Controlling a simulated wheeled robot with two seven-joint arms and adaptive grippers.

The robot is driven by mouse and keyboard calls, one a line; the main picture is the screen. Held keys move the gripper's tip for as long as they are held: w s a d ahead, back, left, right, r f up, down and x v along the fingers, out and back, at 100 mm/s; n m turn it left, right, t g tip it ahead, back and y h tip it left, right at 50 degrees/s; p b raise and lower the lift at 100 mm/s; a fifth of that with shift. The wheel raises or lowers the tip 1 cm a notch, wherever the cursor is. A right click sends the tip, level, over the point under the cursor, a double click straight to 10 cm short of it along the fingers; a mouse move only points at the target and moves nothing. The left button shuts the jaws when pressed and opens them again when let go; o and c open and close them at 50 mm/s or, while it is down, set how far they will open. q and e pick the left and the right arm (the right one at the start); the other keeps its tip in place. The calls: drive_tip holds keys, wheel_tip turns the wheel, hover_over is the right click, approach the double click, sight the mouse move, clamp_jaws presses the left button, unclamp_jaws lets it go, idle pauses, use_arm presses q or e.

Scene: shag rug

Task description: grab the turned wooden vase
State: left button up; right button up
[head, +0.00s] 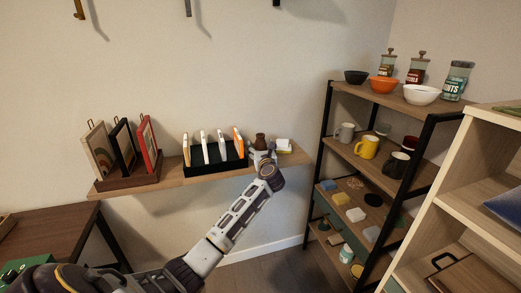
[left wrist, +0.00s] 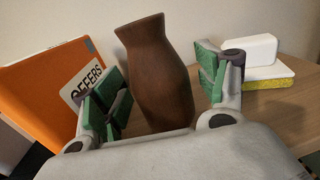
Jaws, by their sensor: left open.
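The turned wooden vase (left wrist: 158,75) is dark brown with a narrow neck and flared rim. It stands upright on the wall shelf (head: 200,173), near its right end. In the head view the vase (head: 260,141) shows just beyond my left gripper, its lower part hidden. My left gripper (left wrist: 160,88) is open, with green-padded fingers on either side of the vase. Visible gaps remain between pads and vase, the right one at the upper body. The vase's base is hidden behind the gripper's palm. My right gripper is not in view.
Left of the vase stands a black rack (head: 215,158) with an orange booklet (left wrist: 55,90). Right of it lie a white block (left wrist: 248,50) and a yellow-and-white sponge (left wrist: 262,80). A shelving unit (head: 345,88) with bowls, jars and mugs stands to the right.

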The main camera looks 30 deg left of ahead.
sight(261, 135)
use_arm(q)
drive_tip(key=shift+w+a, duration=0.1)
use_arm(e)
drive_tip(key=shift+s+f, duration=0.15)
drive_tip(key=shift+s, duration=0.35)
use_arm(q)
drive_tip(key=c, duration=1.1)
drive_tip(key=shift+c, duration=0.7)
drive_tip(key=shift+r, duration=0.5)
wheel_tip(261, 135, up, 9)
drive_tip(key=shift+r+p, duration=0.1)
drive_tip(key=shift+p, duration=0.75)
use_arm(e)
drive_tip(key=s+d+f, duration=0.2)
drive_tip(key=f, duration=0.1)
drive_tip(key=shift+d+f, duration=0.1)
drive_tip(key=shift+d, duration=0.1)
